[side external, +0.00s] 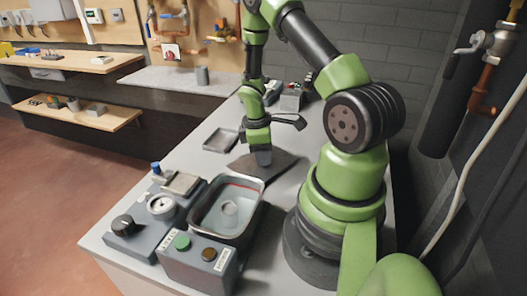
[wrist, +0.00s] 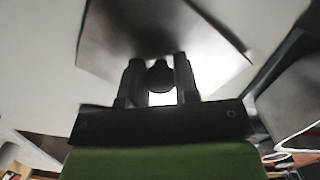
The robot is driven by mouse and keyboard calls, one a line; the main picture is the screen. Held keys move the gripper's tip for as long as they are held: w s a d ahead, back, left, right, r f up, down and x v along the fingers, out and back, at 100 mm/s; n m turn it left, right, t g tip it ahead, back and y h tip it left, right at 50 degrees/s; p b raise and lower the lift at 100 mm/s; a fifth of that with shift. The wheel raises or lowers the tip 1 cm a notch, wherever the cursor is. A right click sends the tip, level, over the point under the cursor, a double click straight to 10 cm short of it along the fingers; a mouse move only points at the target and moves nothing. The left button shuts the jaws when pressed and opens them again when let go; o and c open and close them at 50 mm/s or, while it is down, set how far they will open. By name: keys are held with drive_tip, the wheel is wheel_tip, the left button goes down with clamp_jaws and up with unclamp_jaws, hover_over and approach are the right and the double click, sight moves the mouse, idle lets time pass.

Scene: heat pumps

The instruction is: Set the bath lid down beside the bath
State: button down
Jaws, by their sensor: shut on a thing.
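The bath (side external: 252,214) is an open metal tub with clear water and a red line inside its wall, standing on the bench at the front. The bath lid (side external: 284,164) is a dark flat plate just behind the bath, at or close above the bench top; I cannot tell if it touches. My gripper (side external: 263,157) points down over the lid. In the wrist view, my gripper (wrist: 158,75) has its two fingers on either side of the lid's dark round knob (wrist: 160,76), shut on it. The lid (wrist: 160,30) spreads beyond the fingertips there.
A small grey tray (side external: 221,141) lies left of the lid. Control boxes with a black dial (side external: 124,224) and a green button (side external: 182,242) stand left of and in front of the bath. Grey boxes (side external: 291,99) stand at the back. The bench (side external: 185,150) is clear at left.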

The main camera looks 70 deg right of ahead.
drive_tip(key=shift+f, duration=0.2)
drive_tip(key=c, duration=0.8)
unclamp_jaws()
drive_tip(key=shift+r, duration=0.1)
drive_tip(key=r, duration=0.3)
drive_tip(key=w+r, duration=0.1)
drive_tip(key=r, duration=0.5)
drive_tip(key=shift+w+a+r, duration=0.2)
drive_tip(key=shift+a+r, duration=0.05)
drive_tip(key=shift+r, duration=0.1)
